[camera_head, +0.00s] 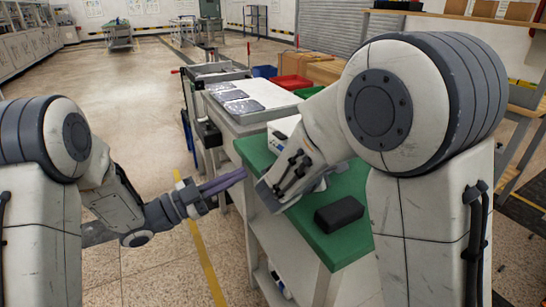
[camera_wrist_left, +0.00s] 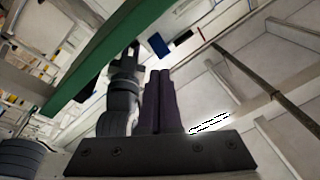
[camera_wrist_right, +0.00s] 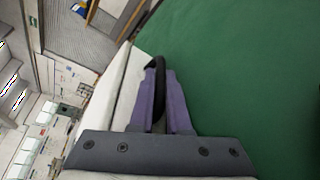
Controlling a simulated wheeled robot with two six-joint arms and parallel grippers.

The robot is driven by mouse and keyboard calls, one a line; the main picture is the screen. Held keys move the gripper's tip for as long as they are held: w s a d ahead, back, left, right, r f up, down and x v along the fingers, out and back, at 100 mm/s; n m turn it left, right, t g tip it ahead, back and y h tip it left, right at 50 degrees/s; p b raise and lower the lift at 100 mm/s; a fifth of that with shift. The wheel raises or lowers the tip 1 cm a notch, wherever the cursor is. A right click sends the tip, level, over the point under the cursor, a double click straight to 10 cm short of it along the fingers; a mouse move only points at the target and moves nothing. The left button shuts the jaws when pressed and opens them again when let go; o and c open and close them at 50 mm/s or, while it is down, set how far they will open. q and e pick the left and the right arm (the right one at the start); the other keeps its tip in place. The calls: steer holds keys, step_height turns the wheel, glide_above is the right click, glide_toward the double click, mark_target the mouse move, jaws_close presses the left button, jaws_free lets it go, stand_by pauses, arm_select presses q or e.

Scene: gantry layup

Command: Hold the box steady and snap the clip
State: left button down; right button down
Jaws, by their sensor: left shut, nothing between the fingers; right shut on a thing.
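My left gripper (camera_head: 243,174) is shut and empty, off the near left edge of the green bench top. Its purple fingers (camera_wrist_left: 160,85) lie together in the left wrist view. My right gripper (camera_wrist_right: 158,100) is shut on a black curved strip (camera_wrist_right: 156,68), which runs between its purple fingers; I cannot tell whether this is the clip. The right arm hides this gripper in the head view. A black block (camera_head: 339,214) lies on the green bench top, apart from the left gripper. I cannot make out for certain which thing is the box.
The green bench top (camera_head: 330,248) is bare around the black block. A pale object (camera_head: 283,130) stands behind my right forearm. Beyond is a bench with grey trays (camera_head: 243,106), and red (camera_head: 292,84) and blue (camera_head: 264,71) bins. The floor at left is open.

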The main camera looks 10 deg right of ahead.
arm_select(q)
steer(key=a+m+y, duration=0.1)
steer(key=m, duration=0.8)
steer(key=s+a+m+y, duration=0.1)
steer(key=m, duration=0.9)
steer(key=a+r+m+y, duration=0.1)
steer(key=a+m+y, duration=0.1)
steer(key=m, duration=0.7)
steer(key=shift+s+r+m+g, duration=0.1)
steer(key=shift+s+m+g, duration=0.2)
steer(key=shift+s+m, duration=0.1)
steer(key=x, duration=0.4)
steer(key=r+x, duration=0.1)
steer(key=x, duration=0.3)
steer(key=r+x, duration=0.1)
steer(key=x, duration=0.3)
steer(key=shift+w+d+r, duration=0.25)
steer(key=shift+d+r, duration=0.2)
steer(key=shift+d, duration=0.15)
